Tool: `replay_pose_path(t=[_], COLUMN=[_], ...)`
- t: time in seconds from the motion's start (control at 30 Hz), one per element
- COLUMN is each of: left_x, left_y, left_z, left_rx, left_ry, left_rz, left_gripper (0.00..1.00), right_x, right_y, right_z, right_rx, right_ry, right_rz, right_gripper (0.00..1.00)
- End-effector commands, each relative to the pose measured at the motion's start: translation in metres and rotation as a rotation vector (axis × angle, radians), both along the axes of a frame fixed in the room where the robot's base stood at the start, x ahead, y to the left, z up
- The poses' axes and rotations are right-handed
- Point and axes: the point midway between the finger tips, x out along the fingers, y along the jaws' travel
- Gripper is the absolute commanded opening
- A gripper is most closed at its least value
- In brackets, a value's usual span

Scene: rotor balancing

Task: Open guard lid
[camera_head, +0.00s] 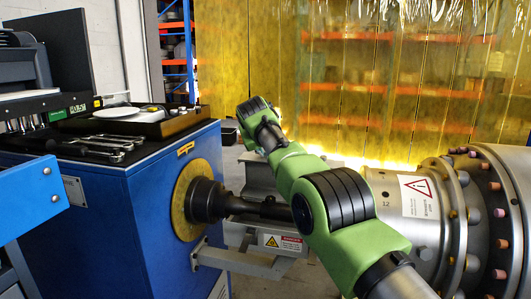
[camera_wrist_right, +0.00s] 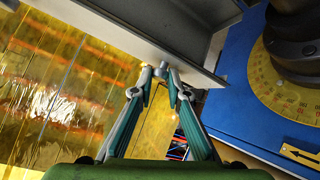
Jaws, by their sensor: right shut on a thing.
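The guard is grey metal around the dark shaft (camera_head: 258,208) in the head view. A grey guard panel (camera_head: 258,172) shows behind the shaft, partly hidden by my right arm, and a lower section carries a danger label (camera_head: 283,243). In the right wrist view the guard lid (camera_wrist_right: 195,55) is a long grey panel crossing the top. My right gripper (camera_wrist_right: 160,73) is shut on a small grey handle (camera_wrist_right: 161,70) at the lid's edge. In the head view my right arm reaches across the shaft and its fingertips are hidden. My left gripper is not in view.
A blue machine cabinet (camera_head: 110,225) with a yellow dial ring (camera_head: 183,185) stands at the left, with tools and a tray (camera_head: 135,121) on top. A large flanged rotor housing (camera_head: 440,215) fills the right. Yellow strip curtains (camera_head: 400,90) hang behind.

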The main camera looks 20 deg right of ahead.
Motion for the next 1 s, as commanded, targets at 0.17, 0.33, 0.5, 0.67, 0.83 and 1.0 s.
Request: replay_pose_path(t=[0.17,0.33,0.5,0.67,0.83,1.0], left_x=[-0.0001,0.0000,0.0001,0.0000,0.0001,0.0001], left_y=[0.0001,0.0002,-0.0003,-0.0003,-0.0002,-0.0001], left_z=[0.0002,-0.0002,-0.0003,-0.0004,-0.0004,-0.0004], left_rx=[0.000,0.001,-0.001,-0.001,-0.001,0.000], left_ry=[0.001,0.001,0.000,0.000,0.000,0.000], left_rz=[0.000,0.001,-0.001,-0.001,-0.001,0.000], left_gripper=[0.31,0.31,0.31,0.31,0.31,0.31], right_x=[-0.0002,-0.0001,-0.0001,-0.0005,-0.0028,-0.0085], right_y=[-0.0029,-0.0019,-0.0009,0.0002,0.0026,0.0055], right_z=[0.0072,0.0041,0.0021,0.0025,0.0065,0.0110], right_rx=[-0.006,-0.004,-0.002,-0.002,-0.003,-0.002], right_ry=[-0.008,-0.005,-0.002,-0.002,-0.004,-0.003], right_rz=[-0.005,-0.003,-0.002,-0.002,-0.003,-0.003], right_gripper=[0.28,0.31,0.31,0.31,0.31,0.31])
